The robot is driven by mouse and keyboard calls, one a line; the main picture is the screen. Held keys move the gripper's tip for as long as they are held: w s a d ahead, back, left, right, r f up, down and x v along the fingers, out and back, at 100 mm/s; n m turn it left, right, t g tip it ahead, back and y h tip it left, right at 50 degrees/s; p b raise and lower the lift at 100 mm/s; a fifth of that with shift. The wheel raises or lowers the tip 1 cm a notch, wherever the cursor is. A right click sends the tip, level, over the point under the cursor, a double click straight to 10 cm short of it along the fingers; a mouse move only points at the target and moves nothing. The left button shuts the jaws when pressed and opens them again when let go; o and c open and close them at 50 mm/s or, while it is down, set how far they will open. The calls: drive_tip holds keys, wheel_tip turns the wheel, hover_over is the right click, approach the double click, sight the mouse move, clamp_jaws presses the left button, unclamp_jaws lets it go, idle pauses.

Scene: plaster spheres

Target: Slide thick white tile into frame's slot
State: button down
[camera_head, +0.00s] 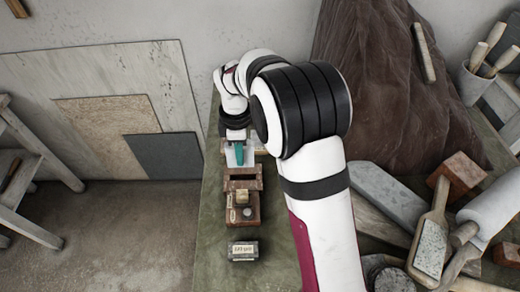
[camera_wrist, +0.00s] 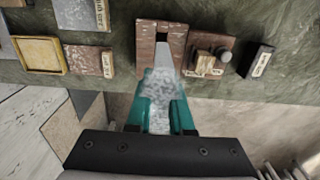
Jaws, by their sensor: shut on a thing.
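The thick white tile (camera_wrist: 160,85) is speckled and pale, held between the teal fingers of my gripper (camera_wrist: 160,112). The tile points away from the wrist toward the reddish-brown frame (camera_wrist: 145,42). The frame's dark slot (camera_wrist: 162,38) shows just past the tile's far end. I cannot tell whether that end is touching the frame or inside the slot. In the head view, my gripper (camera_head: 239,154) is just behind the frame (camera_head: 242,184), with a pale bit of the tile (camera_head: 230,157) beside the teal finger. My arm hides some of the area to the right.
A brown block with a round knob (camera_wrist: 205,58) stands right beside the frame, then a dark labelled block (camera_wrist: 258,60). Tools such as a wooden-handled float (camera_head: 433,245) crowd the bench's right side.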

hover_over(242, 171)
drive_tip(key=s, duration=0.2)
drive_tip(key=shift+s+d+f, duration=0.1)
drive_tip(key=shift+f, duration=2.3)
drive_tip(key=shift+f, duration=1.75)
drive_tip(key=c, duration=0.7)
unclamp_jaws()
drive_tip(key=shift+r, duration=2)
